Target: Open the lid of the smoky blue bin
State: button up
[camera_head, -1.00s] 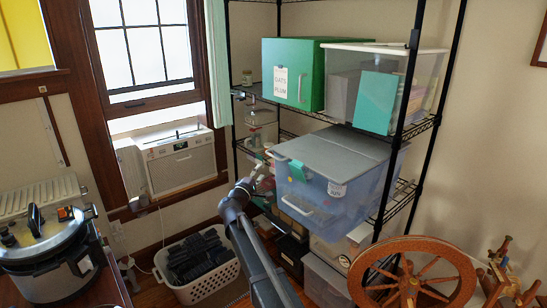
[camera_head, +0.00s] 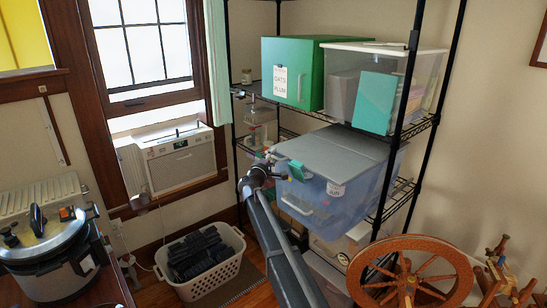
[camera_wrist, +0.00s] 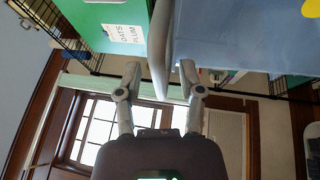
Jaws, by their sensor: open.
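The smoky blue bin (camera_head: 325,205) sits on the wire rack's middle shelf. Its grey lid (camera_head: 335,148) lies flat and closed, and a teal piece (camera_head: 298,170) sits at the lid's front edge. My gripper (camera_head: 270,168) is at the bin's front left corner, close to the lid's edge. In the wrist view my gripper (camera_wrist: 160,67) is open, with one finger on each side of a pale rim (camera_wrist: 160,45), likely the lid's edge. The bluish surface beside it (camera_wrist: 235,30) is likely the bin. I cannot tell whether the fingers touch the rim.
A green cabinet (camera_head: 305,60) and a clear bin (camera_head: 420,75) stand on the shelf above the lid. A dark rack post (camera_head: 408,90) rises at the right front. A spinning wheel (camera_head: 408,270) stands lower right, and a white basket (camera_head: 205,278) is on the floor.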

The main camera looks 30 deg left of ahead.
jog(key=shift+c, duration=0.2)
grip_shut()
jog(key=shift+w+d+r, duration=0.1)
jog(key=shift+r, duration=0.05)
